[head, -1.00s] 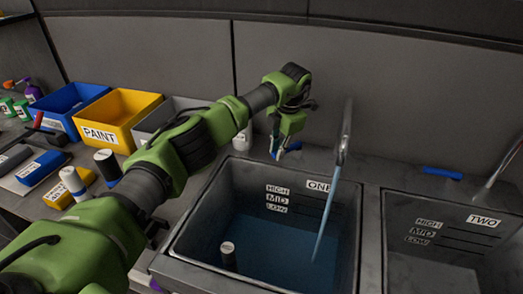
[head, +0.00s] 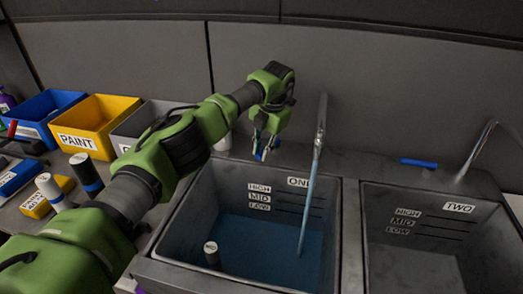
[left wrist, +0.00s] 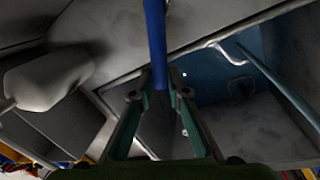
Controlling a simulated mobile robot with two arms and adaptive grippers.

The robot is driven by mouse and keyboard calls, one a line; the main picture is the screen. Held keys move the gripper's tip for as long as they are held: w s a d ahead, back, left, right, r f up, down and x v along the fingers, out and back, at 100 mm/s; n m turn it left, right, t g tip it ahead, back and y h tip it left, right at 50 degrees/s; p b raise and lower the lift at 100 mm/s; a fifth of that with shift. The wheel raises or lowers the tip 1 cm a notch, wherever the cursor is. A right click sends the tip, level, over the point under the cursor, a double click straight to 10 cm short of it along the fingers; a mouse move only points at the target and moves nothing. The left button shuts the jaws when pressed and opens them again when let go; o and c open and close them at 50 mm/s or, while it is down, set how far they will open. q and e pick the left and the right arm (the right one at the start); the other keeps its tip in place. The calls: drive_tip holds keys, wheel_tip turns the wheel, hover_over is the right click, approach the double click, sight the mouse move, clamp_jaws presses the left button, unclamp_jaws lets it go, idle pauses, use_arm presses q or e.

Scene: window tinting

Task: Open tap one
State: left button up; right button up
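Tap one is a thin metal spout (head: 321,125) at the back of the sink labelled ONE (head: 228,190). A stream of water (head: 306,205) runs from it into the blue water (head: 265,240) in that sink. My left gripper (head: 264,150) is low behind the sink's back left corner, at a blue tap handle. In the left wrist view the blue handle (left wrist: 154,30) lies between the two fingertips (left wrist: 160,76). I cannot tell whether the fingers press on it or only stand around it. My right gripper is not in view.
Sink TWO (head: 385,225) stands to the right, with its own spout (head: 475,150) and blue handle (head: 419,163). Blue, yellow PAINT (head: 95,125) and grey bins line the left counter, with several small items in front.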

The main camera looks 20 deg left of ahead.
use_arm(q)
drive_tip(key=shift+o, duration=1.4)
wheel_tip(320, 180, up, 12)
drive_tip(key=d, duration=0.2)
drive_tip(key=shift+s+d, duration=0.2)
drive_tip(key=shift+s, duration=0.1)
drive_tip(key=shift+f, duration=0.15)
